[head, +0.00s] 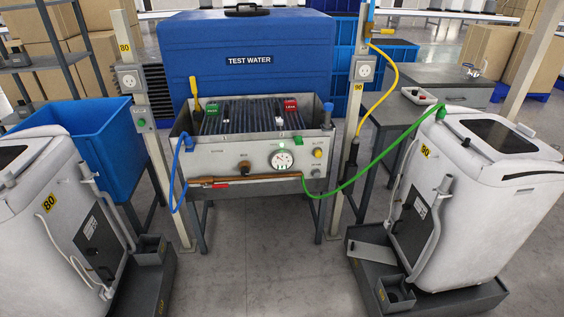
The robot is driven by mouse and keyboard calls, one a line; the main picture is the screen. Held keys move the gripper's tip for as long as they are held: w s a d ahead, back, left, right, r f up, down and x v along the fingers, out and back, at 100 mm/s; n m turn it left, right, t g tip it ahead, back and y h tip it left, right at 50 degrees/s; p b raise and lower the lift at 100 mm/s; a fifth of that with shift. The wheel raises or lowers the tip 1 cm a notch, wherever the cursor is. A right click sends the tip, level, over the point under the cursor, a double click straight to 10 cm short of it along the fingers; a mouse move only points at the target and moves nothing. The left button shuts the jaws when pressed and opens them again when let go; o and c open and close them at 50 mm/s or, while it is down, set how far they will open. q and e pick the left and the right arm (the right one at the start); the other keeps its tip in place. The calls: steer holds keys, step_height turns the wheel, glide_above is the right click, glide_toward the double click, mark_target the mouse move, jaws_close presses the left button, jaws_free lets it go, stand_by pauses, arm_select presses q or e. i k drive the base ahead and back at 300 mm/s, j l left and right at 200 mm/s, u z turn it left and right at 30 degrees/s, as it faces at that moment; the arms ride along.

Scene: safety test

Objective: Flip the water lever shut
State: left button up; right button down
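A small red lever (221,185) sits on the copper pipe (265,178) along the lower front of the grey test bench (215,158). It looks roughly in line with the pipe, but it is too small to tell its exact angle. A blue hose (176,180) runs to the pipe's left end, and a green hose (375,165) meets its right end. A round gauge (282,160) with a green light above it is on the bench's front panel. Neither of my grippers is in view.
White numbered machines stand on dark bases at the left (45,215) and right (480,190). Posts (150,150) flank the bench. A blue tank (245,50) labelled TEST WATER stands behind it. The grey floor (262,265) in front is clear.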

mark_target(224, 185)
steer(key=i+u, duration=0.15)
steer(key=i, duration=0.65)
steer(key=i+l+u, duration=0.15)
steer(key=i, duration=0.6)
steer(key=l, duration=0.1)
